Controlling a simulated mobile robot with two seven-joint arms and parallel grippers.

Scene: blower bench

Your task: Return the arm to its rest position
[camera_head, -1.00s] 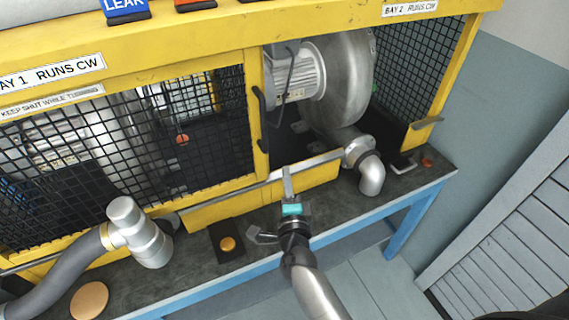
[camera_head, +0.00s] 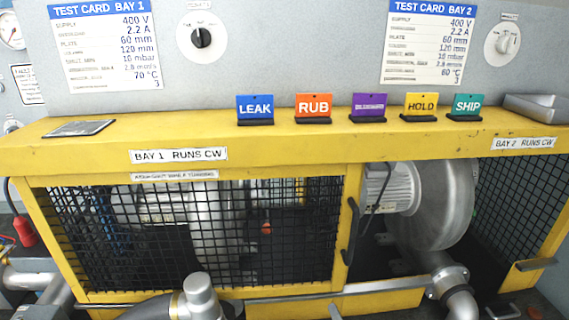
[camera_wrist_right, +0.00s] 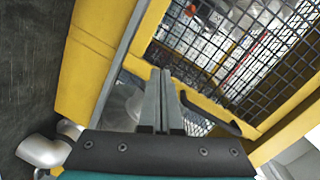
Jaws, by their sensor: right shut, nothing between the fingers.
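My right gripper (camera_wrist_right: 161,74) is shut and empty. In the wrist view its two grey fingers lie together in front of the yellow guard frame and the blower bay. In the head view only the tip of the right gripper (camera_head: 335,311) shows at the bottom edge, below the front rail. The rest of the right arm is outside the head view. My left gripper is not in view.
The yellow guard (camera_head: 90,150) has a mesh door (camera_head: 290,240) over bay 1. Bay 2 stands open at the front, with a silver blower (camera_head: 440,205) inside. Several coloured signs, including the blue LEAK sign (camera_head: 255,108), stand on the guard's top.

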